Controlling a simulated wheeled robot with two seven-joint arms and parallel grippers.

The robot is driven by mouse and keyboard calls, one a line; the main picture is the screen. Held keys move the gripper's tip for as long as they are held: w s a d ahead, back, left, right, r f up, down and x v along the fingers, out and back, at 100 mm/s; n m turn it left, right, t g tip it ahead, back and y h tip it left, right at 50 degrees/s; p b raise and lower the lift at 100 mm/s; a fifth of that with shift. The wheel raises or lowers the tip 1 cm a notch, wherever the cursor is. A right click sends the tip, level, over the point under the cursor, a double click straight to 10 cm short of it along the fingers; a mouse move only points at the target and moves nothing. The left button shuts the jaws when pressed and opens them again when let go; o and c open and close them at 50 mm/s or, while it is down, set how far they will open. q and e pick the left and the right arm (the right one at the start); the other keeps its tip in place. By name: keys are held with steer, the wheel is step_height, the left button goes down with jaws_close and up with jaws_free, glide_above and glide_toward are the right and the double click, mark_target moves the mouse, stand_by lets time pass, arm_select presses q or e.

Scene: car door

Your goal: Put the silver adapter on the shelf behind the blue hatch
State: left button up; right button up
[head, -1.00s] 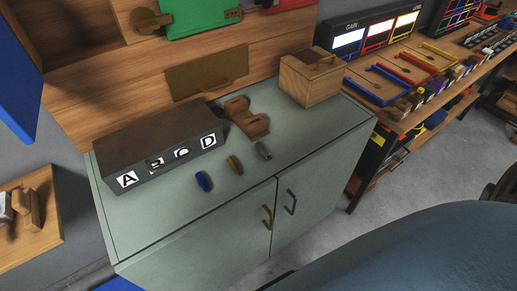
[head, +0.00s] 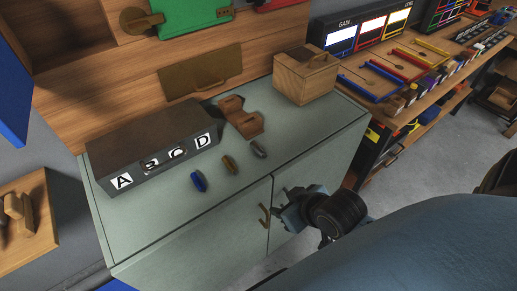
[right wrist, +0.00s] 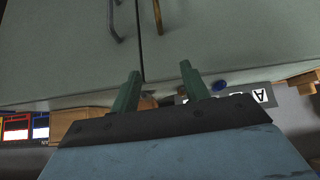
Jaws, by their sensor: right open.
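The silver adapter (head: 258,149) lies on the green cabinet top, at the right end of a row with a brass adapter (head: 231,164) and a blue adapter (head: 198,181). The blue hatch (head: 12,90) appears as a blue panel at the left edge, standing out from the wooden wall. An open wooden compartment (head: 70,28) shows to its right; its inside is partly cut off. My right gripper (head: 283,208) is open and empty in front of the cabinet doors, below and right of the silver adapter. Its two fingers (right wrist: 160,72) are spread in the right wrist view. My left gripper is out of view.
A dark box lettered A to D (head: 140,158) stands left of the adapters. A brown wooden holder (head: 242,122) and a lidded wooden box (head: 305,78) stand behind. Two door handles (head: 263,217) stick out near my right gripper. A workbench (head: 400,90) stands right.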

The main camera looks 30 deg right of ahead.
steer(key=w+d+r+t, duration=0.4)
steer(key=w+d+t, duration=0.1)
steer(key=w, duration=0.2)
steer(key=m+b, duration=0.1)
steer(key=b, duration=0.1)
glide_toward(261, 149)
steer(key=shift+t, duration=0.3)
steer(key=x, duration=0.4)
steer(key=shift+w, duration=0.2)
steer(key=x, duration=0.2)
steer(key=b+x, duration=0.1)
steer(key=x, duration=0.2)
steer(key=shift+s+f, duration=0.15)
steer(key=shift+f, duration=0.25)
steer(key=shift+a, duration=0.1)
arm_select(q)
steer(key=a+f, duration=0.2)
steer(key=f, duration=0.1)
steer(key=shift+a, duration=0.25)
arm_select(e)
jaws_close()
